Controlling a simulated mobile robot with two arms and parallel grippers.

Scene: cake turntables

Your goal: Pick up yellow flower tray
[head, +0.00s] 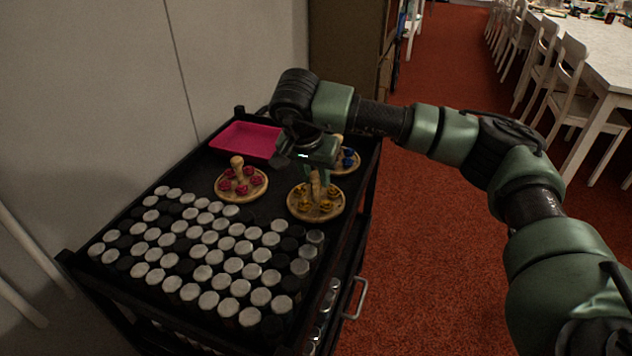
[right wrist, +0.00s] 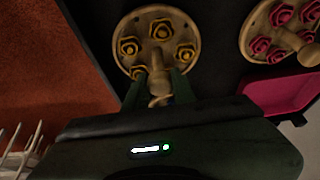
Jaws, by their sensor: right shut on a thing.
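The yellow flower tray (head: 303,209) is a round wooden tray with several yellow flowers and an upright wooden handle in the middle. It stands on the black cart at the right side. In the right wrist view the yellow flower tray (right wrist: 136,22) lies ahead of the fingers. My right gripper (head: 316,182) comes down from above and is shut on the tray's handle. In the right wrist view my right gripper (right wrist: 160,92) has a finger on each side of the handle. I cannot tell whether the tray is clear of the cart top. My left gripper is not in view.
A pink flower tray (head: 226,195) stands left of the yellow one, and a blue flower tray (head: 345,168) behind it. A pink bin (head: 236,147) is at the back. Several white-topped and black cylinders (head: 212,257) fill the cart's front. Red carpet (head: 440,270) lies right of the cart.

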